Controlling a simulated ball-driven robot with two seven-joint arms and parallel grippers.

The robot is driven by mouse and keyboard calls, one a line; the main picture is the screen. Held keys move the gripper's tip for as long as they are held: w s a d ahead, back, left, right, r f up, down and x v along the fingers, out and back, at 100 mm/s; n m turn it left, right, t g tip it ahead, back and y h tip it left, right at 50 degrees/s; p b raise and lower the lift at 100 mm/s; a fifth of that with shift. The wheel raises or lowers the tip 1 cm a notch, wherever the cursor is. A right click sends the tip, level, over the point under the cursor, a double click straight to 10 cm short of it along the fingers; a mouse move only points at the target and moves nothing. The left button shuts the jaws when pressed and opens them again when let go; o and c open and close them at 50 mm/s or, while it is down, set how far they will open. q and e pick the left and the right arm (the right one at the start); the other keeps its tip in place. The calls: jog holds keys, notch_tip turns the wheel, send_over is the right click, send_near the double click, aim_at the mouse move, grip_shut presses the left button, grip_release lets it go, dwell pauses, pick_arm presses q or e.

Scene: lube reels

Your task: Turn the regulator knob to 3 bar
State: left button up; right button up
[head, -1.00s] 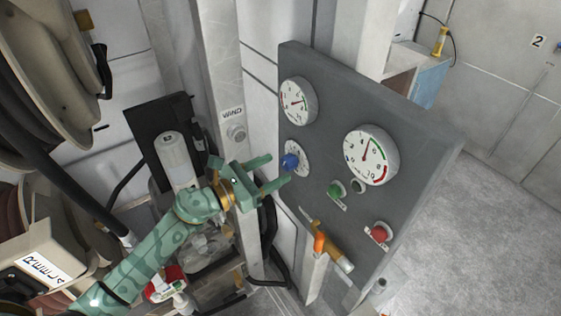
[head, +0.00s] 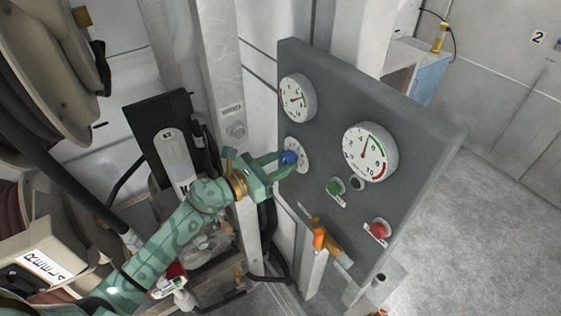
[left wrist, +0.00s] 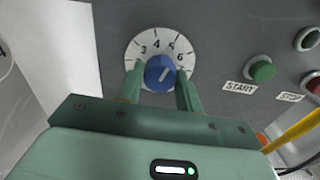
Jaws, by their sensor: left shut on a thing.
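The blue regulator knob (head: 289,158) sits on a white numbered dial (head: 302,160) on the grey panel (head: 405,125). My left gripper (head: 284,161) reaches it from the left and is shut on it. In the left wrist view, the fingers stand on either side of the knob (left wrist: 158,72). The numbers 3, 4, 5 and 6 show on the dial (left wrist: 137,60) above it. The knob's white mark points up and right, roughly between 5 and 6. The lower dial is hidden by the gripper. My right gripper is not in view.
A small gauge (head: 297,97) is above the knob and a larger gauge (head: 370,153) to its right. Green start (head: 335,187) and red stop (head: 379,230) buttons lie lower right. Hose reels (head: 50,60) crowd the left.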

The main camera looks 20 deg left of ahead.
pick_arm(q)
jog(key=n+p, duration=0.1)
jog(key=n, duration=0.1)
jog(key=shift+r+n, duration=0.1)
jog(key=shift+n, duration=0.3)
jog(key=n+p, duration=0.2)
jog(key=n, duration=0.2)
jog(key=shift+a+n, duration=0.1)
jog(key=shift+n, duration=0.2)
jog(key=n+p, duration=0.1)
jog(key=n, duration=0.3)
jog(key=shift+p, duration=0.4)
jog(key=shift+n+p, duration=0.45)
jog(key=shift+n, duration=0.75)
jog(key=o, duration=1)
